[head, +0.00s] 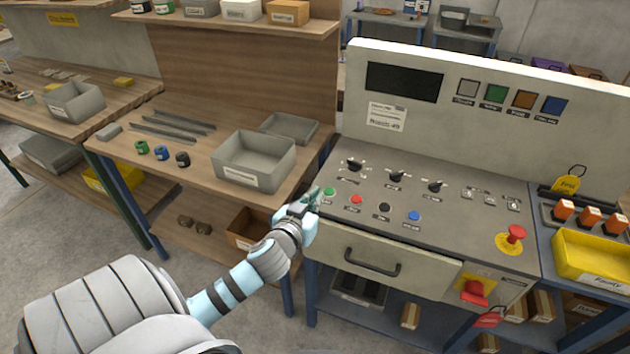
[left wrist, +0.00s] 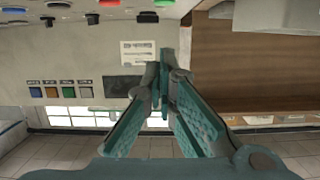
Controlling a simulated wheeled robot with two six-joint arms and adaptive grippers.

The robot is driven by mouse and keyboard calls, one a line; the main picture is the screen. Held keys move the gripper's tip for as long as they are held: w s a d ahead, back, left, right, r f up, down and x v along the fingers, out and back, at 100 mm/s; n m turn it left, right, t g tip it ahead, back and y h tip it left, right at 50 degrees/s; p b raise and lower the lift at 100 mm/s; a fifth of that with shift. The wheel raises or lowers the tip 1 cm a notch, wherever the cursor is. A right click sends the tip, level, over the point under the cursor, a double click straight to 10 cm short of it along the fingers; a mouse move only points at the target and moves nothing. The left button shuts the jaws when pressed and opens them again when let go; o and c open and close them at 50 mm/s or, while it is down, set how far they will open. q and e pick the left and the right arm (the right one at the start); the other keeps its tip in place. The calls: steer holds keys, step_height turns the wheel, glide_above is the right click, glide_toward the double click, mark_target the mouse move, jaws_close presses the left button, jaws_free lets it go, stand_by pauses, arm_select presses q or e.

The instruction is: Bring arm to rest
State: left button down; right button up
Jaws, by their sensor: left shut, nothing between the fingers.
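My left arm reaches in from the left in the head view. Its gripper (head: 312,198) is at the left edge of the control panel (head: 440,222), beside the green button (head: 329,191). Whether the fingertips touch the button or only hover by it, I cannot tell. In the left wrist view the teal fingers (left wrist: 162,65) meet at their tips with nothing between them. That view looks upside down, with the panel's buttons along the top edge. My right gripper does not show in either view.
A wooden workbench (head: 150,110) with a grey bin (head: 254,160) stands left of the panel. A drawer with a handle (head: 372,264) is below the panel. A red emergency button (head: 515,234) and a yellow tray (head: 592,258) are at the right. Open floor lies at lower left.

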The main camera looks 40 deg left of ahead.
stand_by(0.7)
arm_select(q)
steer(key=s+f+m+g+h, duration=0.1)
steer(key=s+f+g, duration=0.35)
steer(key=f, duration=0.95)
steer(key=s+f+m+g, duration=0.1)
steer(key=s+f+g, duration=0.1)
steer(key=s+f, duration=0.8)
steer(key=s+d+f+m+g+h, duration=0.1)
steer(key=s+d+f+g, duration=0.2)
steer(key=s+f, duration=0.7)
steer(key=s+d+f+m+g+h, duration=0.1)
steer(key=s+d+f+g, duration=0.3)
steer(key=s, duration=1.1)
steer(key=d+f+h, duration=0.1)
steer(key=d+f, duration=0.2)
steer(key=f, duration=0.3)
steer(key=shift+s+d+f, duration=0.15)
steer(key=shift+d, duration=0.05)
